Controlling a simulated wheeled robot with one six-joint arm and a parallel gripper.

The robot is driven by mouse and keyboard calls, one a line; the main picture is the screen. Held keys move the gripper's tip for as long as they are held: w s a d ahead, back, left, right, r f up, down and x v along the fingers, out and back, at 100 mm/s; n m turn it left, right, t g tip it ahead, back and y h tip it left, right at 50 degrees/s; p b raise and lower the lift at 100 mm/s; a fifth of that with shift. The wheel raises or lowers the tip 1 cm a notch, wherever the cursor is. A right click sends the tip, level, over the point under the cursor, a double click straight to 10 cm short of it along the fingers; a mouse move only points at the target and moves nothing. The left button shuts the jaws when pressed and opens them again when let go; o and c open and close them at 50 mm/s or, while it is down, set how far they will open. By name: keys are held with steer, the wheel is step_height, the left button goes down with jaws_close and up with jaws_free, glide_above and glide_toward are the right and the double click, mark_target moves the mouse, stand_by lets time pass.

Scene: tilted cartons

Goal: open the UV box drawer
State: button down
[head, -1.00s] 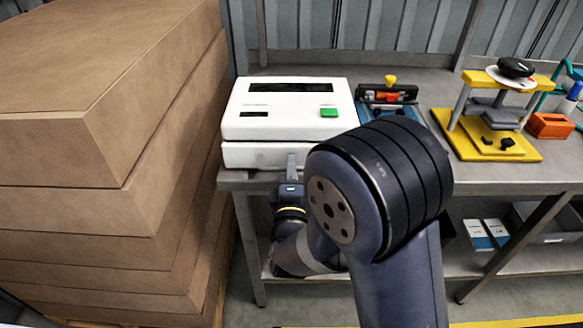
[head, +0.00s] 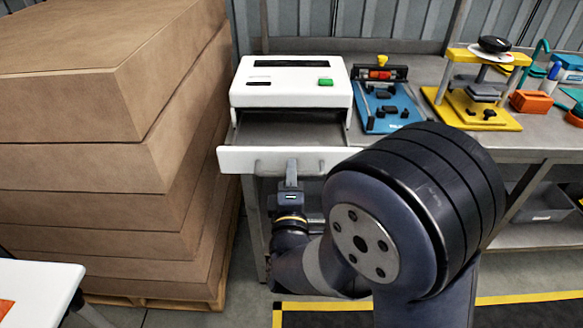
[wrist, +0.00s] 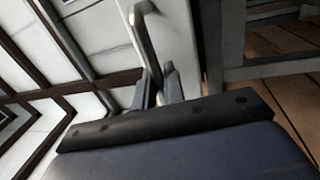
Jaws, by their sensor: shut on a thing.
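The white UV box (head: 290,82) stands on the grey workbench, with a green button on its top right. Its drawer (head: 272,160) is pulled far out, and its dark, empty-looking tray shows behind the white front. My gripper (head: 291,172) is at the drawer front, right of centre. In the wrist view my gripper (wrist: 158,88) is shut on the lower end of the metal drawer handle (wrist: 145,38). The fingertips are small and partly hidden in the head view. My arm hides the right end of the drawer's underside.
Stacked brown cartons (head: 90,130) lean close on the left. A blue fixture (head: 388,105) and a yellow press (head: 475,100) stand right of the box on the bench. A white table corner (head: 38,290) shows at lower left.

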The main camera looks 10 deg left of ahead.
steer(key=shift+r+v, duration=0.2)
steer(key=shift+v, duration=0.9)
steer(key=shift+r+v, duration=0.2)
steer(key=shift+v, duration=0.9)
steer(key=shift+s, duration=0.1)
steer(key=c, duration=1.6)
jaws_free()
steer(key=shift+c, duration=0.2)
steer(key=b+v, duration=0.1)
steer(key=v, duration=0.9)
steer(key=shift+s, duration=0.35)
steer(key=shift+w+d, duration=0.1)
steer(key=shift+w, duration=0.05)
steer(key=x, duration=1)
steer(key=shift+w+p, duration=0.35)
steer(key=shift+p, duration=0.05)
